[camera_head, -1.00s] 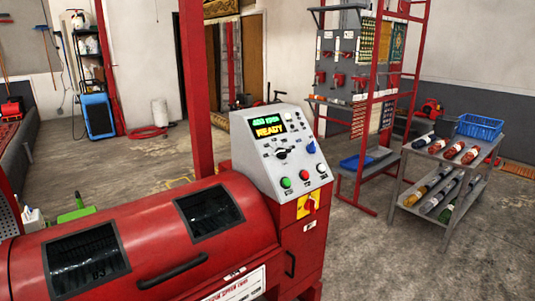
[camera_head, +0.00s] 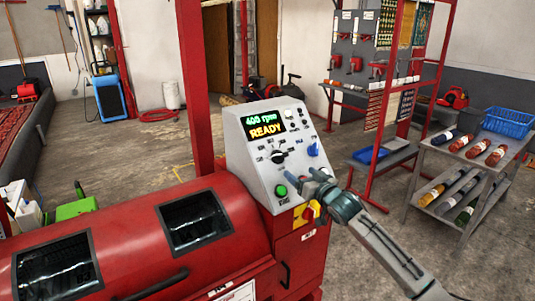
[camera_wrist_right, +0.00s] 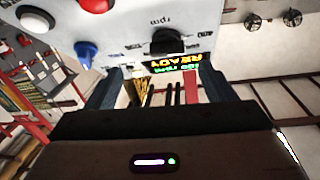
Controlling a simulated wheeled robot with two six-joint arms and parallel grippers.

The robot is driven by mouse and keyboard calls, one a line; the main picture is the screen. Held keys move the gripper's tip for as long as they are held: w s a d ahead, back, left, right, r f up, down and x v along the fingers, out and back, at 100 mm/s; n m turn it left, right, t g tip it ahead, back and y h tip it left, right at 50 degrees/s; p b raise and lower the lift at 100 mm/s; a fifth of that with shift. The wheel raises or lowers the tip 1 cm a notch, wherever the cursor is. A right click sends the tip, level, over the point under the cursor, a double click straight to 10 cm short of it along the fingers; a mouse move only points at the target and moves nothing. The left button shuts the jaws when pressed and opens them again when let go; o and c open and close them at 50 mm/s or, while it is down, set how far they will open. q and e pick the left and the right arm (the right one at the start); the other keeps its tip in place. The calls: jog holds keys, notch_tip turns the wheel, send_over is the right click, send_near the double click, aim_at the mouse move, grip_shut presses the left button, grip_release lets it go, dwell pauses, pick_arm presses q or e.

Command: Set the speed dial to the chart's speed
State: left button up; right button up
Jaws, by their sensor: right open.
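The sloped grey control panel (camera_head: 262,178) has a display (camera_head: 265,127) reading "READY" under a green line that looks like "400 rpm". The black speed dial (camera_head: 278,156) sits below the display; in the right wrist view the dial (camera_wrist_right: 166,42) appears beside an "rpm" label. My right gripper (camera_head: 318,178) is at the panel's lower right, below and right of the dial. Its fingers (camera_wrist_right: 160,88) are apart and empty, not touching the dial. I cannot make out a speed chart. My left gripper is not in view.
A blue knob (camera_head: 313,150), a green button (camera_head: 281,190) and a red-yellow switch (camera_head: 307,212) are close to the gripper. A red button (camera_wrist_right: 95,4) shows in the wrist view. The red machine drum (camera_head: 130,225) fills the lower left. A bottle cart (camera_head: 455,175) stands right.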

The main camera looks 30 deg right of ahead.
aim_at(282, 157)
jog(key=w, duration=0.3)
jog(key=w+r+p, duration=0.1)
jog(key=w, duration=0.6)
jog(key=shift+a+r+p, duration=0.2)
jog(key=shift+p, duration=0.2)
jog(key=shift+w, duration=0.45)
